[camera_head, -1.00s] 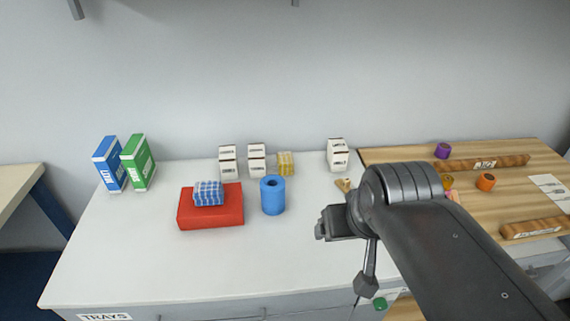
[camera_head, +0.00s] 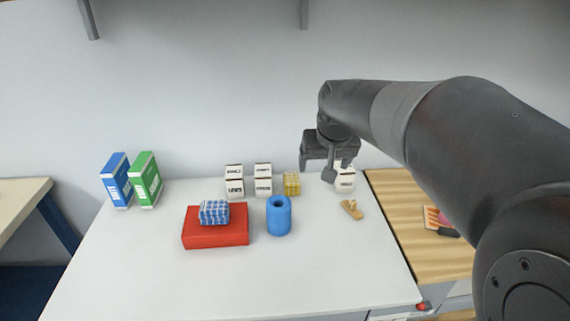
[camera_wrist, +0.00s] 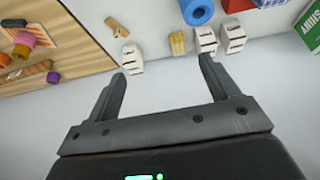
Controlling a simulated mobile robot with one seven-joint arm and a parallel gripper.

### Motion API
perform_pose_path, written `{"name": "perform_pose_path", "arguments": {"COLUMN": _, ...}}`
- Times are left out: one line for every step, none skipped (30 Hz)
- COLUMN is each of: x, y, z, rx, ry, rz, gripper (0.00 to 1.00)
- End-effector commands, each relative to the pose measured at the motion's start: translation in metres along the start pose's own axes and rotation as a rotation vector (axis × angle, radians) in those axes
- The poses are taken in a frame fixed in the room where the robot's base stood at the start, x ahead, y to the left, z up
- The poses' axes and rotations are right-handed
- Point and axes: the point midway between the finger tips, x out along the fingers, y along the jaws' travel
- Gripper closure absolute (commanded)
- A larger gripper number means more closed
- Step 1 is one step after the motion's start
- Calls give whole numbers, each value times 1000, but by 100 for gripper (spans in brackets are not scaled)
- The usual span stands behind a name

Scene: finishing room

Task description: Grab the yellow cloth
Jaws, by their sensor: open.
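The yellow checked cloth (camera_head: 291,183) is a small folded block at the back of the white table, right of the white labelled boxes. It also shows in the wrist view (camera_wrist: 177,43), ahead of and between my fingertips. My gripper (camera_head: 322,172) is up above the back right of the table, to the right of the cloth and apart from it. In the wrist view my gripper (camera_wrist: 163,66) has its two fingers spread wide with nothing between them. The arm partly covers a white box at the right in the head view.
Several white boxes (camera_head: 263,179) stand left of the cloth. A blue cylinder (camera_head: 279,215) stands in front of it. A blue checked cloth (camera_head: 214,212) lies on a red box (camera_head: 215,234). A small wooden item (camera_head: 351,209) lies near the wooden board (camera_head: 393,217).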

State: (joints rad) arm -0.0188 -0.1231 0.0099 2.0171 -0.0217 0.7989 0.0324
Motion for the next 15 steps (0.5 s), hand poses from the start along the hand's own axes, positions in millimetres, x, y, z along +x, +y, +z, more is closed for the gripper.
{"name": "perform_pose_path", "arguments": {"x": 15, "y": -2, "z": -15, "rx": -1, "ry": -9, "rz": 0, "gripper": 20}}
{"name": "perform_pose_path", "arguments": {"x": 22, "y": -2, "z": -23, "rx": -2, "ry": -10, "rz": 0, "gripper": 20}}
{"name": "perform_pose_path", "arguments": {"x": 32, "y": -3, "z": -34, "rx": -2, "ry": -12, "rz": -1, "gripper": 20}}
{"name": "perform_pose_path", "arguments": {"x": 40, "y": -4, "z": -41, "rx": -3, "ry": -13, "rz": -1, "gripper": 20}}
{"name": "perform_pose_path", "arguments": {"x": 48, "y": -5, "z": -48, "rx": -3, "ry": -16, "rz": -1, "gripper": 20}}
{"name": "perform_pose_path", "arguments": {"x": 59, "y": -6, "z": -58, "rx": -4, "ry": -19, "rz": -1, "gripper": 20}}
{"name": "perform_pose_path", "arguments": {"x": 67, "y": -7, "z": -65, "rx": -4, "ry": -20, "rz": -1, "gripper": 20}}
{"name": "perform_pose_path", "arguments": {"x": 76, "y": -8, "z": -72, "rx": -5, "ry": -22, "rz": -2, "gripper": 20}}
{"name": "perform_pose_path", "arguments": {"x": 88, "y": -9, "z": -81, "rx": -6, "ry": -24, "rz": -2, "gripper": 20}}
{"name": "perform_pose_path", "arguments": {"x": 97, "y": -10, "z": -88, "rx": -6, "ry": -25, "rz": -3, "gripper": 20}}
{"name": "perform_pose_path", "arguments": {"x": 107, "y": -11, "z": -94, "rx": -6, "ry": -27, "rz": -3, "gripper": 20}}
{"name": "perform_pose_path", "arguments": {"x": 120, "y": -12, "z": -102, "rx": -7, "ry": -30, "rz": -4, "gripper": 20}}
{"name": "perform_pose_path", "arguments": {"x": 130, "y": -13, "z": -107, "rx": -7, "ry": -32, "rz": -4, "gripper": 20}}
{"name": "perform_pose_path", "arguments": {"x": 140, "y": -14, "z": -112, "rx": -7, "ry": -34, "rz": -5, "gripper": 20}}
{"name": "perform_pose_path", "arguments": {"x": 154, "y": -16, "z": -120, "rx": -7, "ry": -36, "rz": -5, "gripper": 20}}
